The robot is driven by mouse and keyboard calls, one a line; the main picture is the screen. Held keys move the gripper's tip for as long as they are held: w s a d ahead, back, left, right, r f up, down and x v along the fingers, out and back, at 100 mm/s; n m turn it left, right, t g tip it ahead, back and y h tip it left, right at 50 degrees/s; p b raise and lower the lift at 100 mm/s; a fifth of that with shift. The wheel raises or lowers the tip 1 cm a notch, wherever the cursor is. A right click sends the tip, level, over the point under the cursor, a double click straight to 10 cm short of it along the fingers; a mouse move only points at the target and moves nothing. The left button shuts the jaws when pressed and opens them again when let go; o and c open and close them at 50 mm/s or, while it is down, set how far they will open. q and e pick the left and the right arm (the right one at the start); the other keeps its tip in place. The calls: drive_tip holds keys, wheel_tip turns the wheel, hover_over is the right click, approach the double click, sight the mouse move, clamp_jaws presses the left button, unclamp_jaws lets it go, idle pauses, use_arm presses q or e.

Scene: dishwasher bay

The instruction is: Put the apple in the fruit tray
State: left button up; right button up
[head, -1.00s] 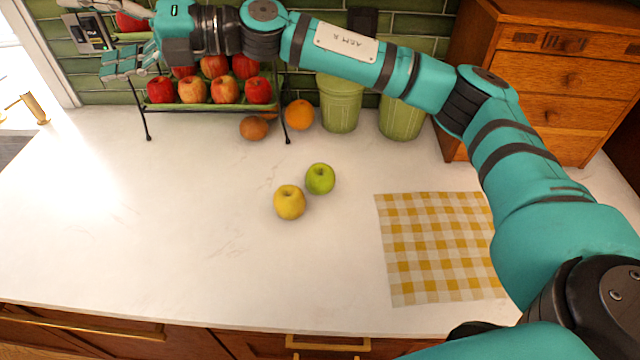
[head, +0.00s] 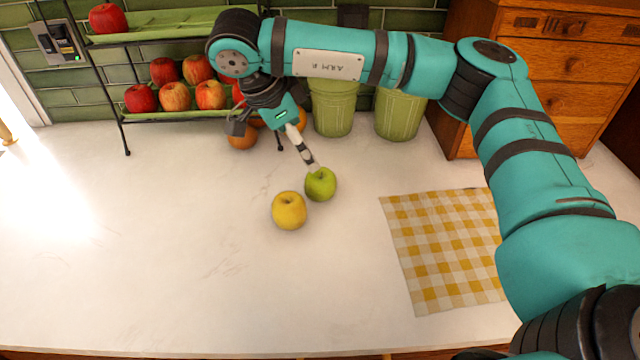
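A green apple (head: 321,186) and a yellow apple (head: 289,211) stand close together on the white counter. A two-tier fruit stand with green trays (head: 165,26) is at the back left; red apples (head: 175,96) fill its lower tray (head: 180,116), and one red apple (head: 108,18) lies on the upper tray. My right gripper (head: 314,166) points down at the green apple, its pale fingertip overlapping the apple's top in the picture. I cannot tell whether it touches. The fingers line up edge-on, so their opening is hidden. My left gripper is not in view.
An orange (head: 242,137) and other round fruit, partly hidden by my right gripper, are by the stand's right leg. Two green canisters (head: 333,108) stand behind. A yellow checked cloth (head: 445,250) lies at the right, near a wooden drawer cabinet (head: 560,75). The counter's left and front are clear.

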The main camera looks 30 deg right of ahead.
sight(324, 175)
drive_tip(key=p+x, duration=0.2)
drive_tip(key=x, duration=0.8)
drive_tip(key=shift+p+x, duration=1.05)
drive_tip(key=shift+x, duration=1.6)
drive_tip(key=shift+a, duration=0.2)
drive_tip(key=c, duration=1.5)
drive_tip(key=shift+r+b, duration=0.45)
drive_tip(key=shift+r, duration=0.2)
drive_tip(key=shift+s+a+r+b, duration=0.15)
drive_tip(key=shift+r+b, duration=0.15)
drive_tip(key=shift+r, duration=0.2)
drive_tip(key=shift+s+r+b, duration=0.2)
drive_tip(key=shift+r+b, duration=0.05)
drive_tip(key=shift+r, duration=0.2)
drive_tip(key=s+a+b, duration=0.1)
drive_tip(key=s, duration=0.4)
drive_tip(key=s+a+r+b, duration=0.1)
drive_tip(key=s, duration=0.3)
drive_tip(key=s+a+b, duration=0.1)
drive_tip(key=s+a, duration=0.1)
drive_tip(key=s, duration=0.3)
drive_tip(key=shift+s+r+b, duration=0.3)
drive_tip(key=shift+s+r, duration=0.05)
